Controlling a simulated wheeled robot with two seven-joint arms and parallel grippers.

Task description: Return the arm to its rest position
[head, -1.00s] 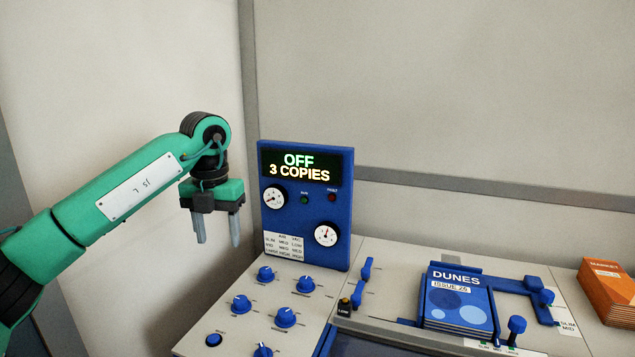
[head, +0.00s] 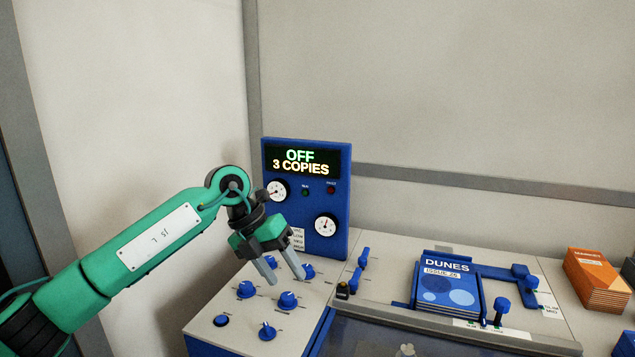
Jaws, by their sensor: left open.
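My left arm comes in from the left in the head view. Its gripper (head: 285,272) is open and empty, with two grey fingers pointing down and apart. It hangs above the grey control panel (head: 205,328) and covers part of the knobs there. Whether the fingertips touch a knob cannot be told. Behind it stands the blue display box (head: 343,200), which reads OFF and 3 COPIES. My right gripper is not in the picture.
Several blue knobs (head: 288,300) stand on the panel. A stack of blue DUNES booklets (head: 448,287) lies in a blue guide at the right. Orange booklets (head: 597,280) are stacked farther right. The space above the booklets is clear.

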